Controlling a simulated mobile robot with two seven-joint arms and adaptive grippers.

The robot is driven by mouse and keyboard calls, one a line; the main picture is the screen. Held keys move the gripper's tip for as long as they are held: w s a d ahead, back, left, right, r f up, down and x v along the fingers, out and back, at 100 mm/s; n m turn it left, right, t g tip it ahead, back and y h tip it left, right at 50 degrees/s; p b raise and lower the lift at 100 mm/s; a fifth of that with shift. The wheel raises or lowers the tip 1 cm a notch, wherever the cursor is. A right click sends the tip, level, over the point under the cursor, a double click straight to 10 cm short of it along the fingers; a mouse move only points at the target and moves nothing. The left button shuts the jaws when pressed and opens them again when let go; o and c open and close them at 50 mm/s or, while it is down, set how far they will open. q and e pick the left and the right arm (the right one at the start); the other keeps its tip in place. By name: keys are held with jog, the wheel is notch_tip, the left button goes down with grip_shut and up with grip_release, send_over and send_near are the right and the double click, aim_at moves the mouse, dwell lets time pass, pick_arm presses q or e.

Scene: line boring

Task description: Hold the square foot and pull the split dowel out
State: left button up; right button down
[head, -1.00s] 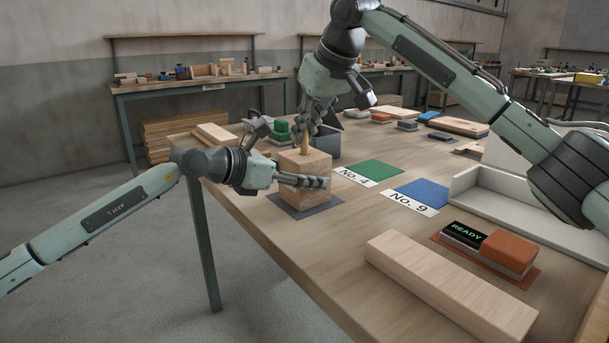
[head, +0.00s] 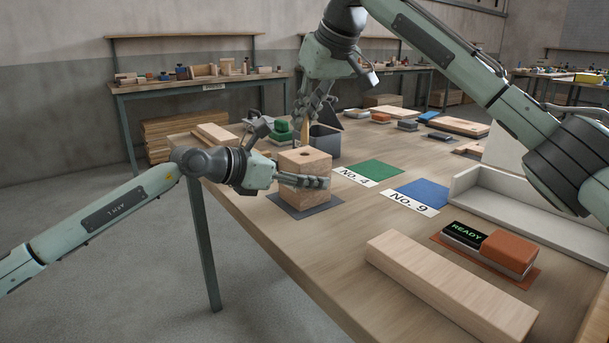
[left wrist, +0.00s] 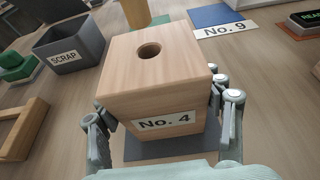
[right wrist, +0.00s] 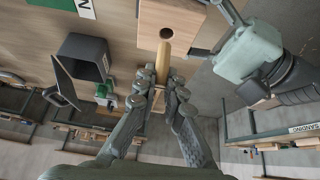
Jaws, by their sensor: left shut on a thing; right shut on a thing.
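The square foot (head: 303,165) is a light wooden block standing upright on a dark grey mat (head: 300,210). Its round top hole shows dark and empty in the left wrist view (left wrist: 149,50), and a "No. 4" label is on its side. My left gripper (head: 302,181) is shut on the foot, with fingers on opposite sides. The split dowel (right wrist: 164,62), a thin tan wooden rod, is in my right gripper (head: 309,112), which is shut on it.
Green (head: 374,171) and blue (head: 424,194) mats lie to the right. A long plank (head: 450,287) and a READY box (head: 464,234) are nearer the front.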

jog(key=shift+r, duration=2.85)
pick_arm(q)
jog(key=o, duration=1.6)
jog(key=shift+a, duration=0.1)
